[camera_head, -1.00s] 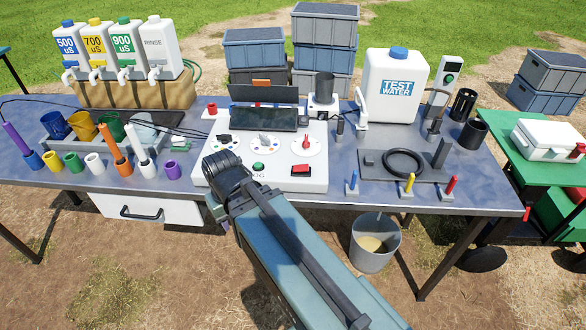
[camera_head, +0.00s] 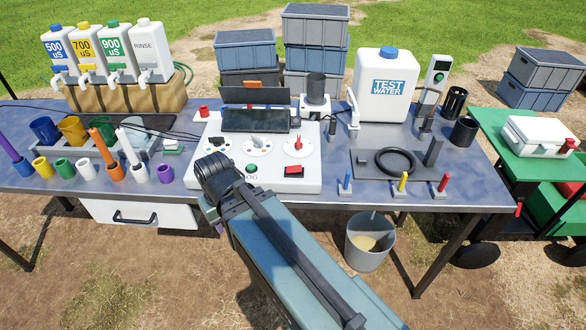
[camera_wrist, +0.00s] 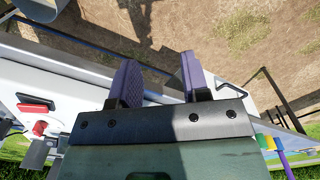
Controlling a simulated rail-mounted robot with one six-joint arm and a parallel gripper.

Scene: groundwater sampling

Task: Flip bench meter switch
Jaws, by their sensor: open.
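The bench meter (camera_head: 312,158) is a white console on the bench, with a dark screen, several dials and a green button (camera_head: 252,168). A red rocker switch (camera_head: 293,171) sits at its front right; a red switch also shows in the wrist view (camera_wrist: 36,107), at the left. My gripper (camera_wrist: 158,72) is open and empty, its two purple-grey fingers apart over the panel's front edge and the ground. The red switch lies to the left of the fingers, not between them.
Coloured cups and probes stand on the bench's left. Labelled bottles (camera_head: 89,62) stand at the back left. A TEST WATER container (camera_head: 386,88), a black ring (camera_head: 394,162) and several coloured pegs are at the right. A bucket (camera_head: 369,245) is below the front edge.

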